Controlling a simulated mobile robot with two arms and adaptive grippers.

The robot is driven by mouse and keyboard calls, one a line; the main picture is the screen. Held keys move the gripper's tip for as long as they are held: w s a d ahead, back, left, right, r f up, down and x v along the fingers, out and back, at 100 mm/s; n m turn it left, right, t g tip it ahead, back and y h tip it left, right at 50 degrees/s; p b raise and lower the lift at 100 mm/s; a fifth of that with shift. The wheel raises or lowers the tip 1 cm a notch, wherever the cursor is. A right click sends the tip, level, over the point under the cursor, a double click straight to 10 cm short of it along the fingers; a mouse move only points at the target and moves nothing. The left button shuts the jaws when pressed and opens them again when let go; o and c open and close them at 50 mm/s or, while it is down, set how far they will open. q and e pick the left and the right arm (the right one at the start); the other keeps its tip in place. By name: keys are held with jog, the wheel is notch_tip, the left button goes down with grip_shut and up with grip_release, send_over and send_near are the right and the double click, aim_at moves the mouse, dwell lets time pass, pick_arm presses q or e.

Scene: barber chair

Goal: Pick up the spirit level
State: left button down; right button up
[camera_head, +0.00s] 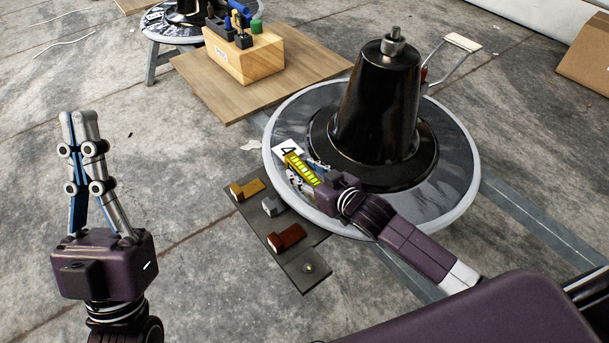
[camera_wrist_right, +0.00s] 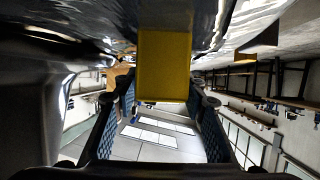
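The yellow spirit level (camera_head: 302,169) is at the front left edge of the round grey base, next to a white card marked 4 (camera_head: 288,149). My right gripper (camera_head: 309,176) is at it, with the fingers on either side of it. In the right wrist view the spirit level (camera_wrist_right: 163,65) fills the space between the fingertips of my right gripper (camera_wrist_right: 163,97). Whether both fingers press on it cannot be told. My left gripper (camera_head: 78,118) points up at the left, empty and away from the spirit level; its finger gap is unclear from this side.
A black cone (camera_head: 376,105) stands on the round grey base (camera_head: 455,203). A dark board (camera_head: 305,270) with several small blocks lies in front. A wooden tool block (camera_head: 243,60) stands on a wooden sheet (camera_head: 215,103) behind. Concrete floor is clear between my left gripper and the board.

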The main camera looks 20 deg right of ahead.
grip_shut()
jog(key=shift+r, duration=0.1)
